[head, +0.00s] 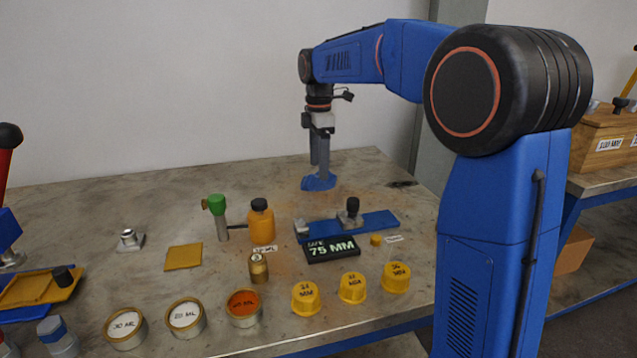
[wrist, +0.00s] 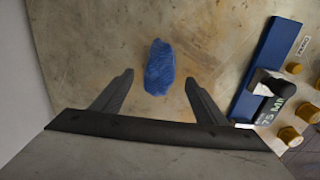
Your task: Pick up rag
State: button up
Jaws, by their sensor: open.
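The rag (head: 318,183) is a crumpled blue cloth lying on the table at the back, in the head view. In the wrist view the rag (wrist: 159,67) lies flat on the tabletop, ahead of the space between the fingers. My gripper (head: 319,165) points down at the rag, and its fingers cover part of it in the head view. In the wrist view my gripper (wrist: 158,87) is open and empty, with one finger on each side of the rag's near end. I cannot tell the exact height of the fingertips above the table.
A blue fixture plate (head: 375,222) and a "75 MM" sign (head: 332,249) lie in front of the rag. An orange bottle (head: 260,220) and a green-topped tool (head: 218,216) stand to the left. Yellow caps (head: 352,288) and tins (head: 186,317) line the front. Table around the rag is clear.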

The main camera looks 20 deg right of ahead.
jog(key=shift+f, duration=2.15)
jog(key=c, duration=1.1)
jog(key=shift+c, duration=0.2)
jog(key=shift+r, duration=0.1)
notch_tip(320, 180, up, 10)
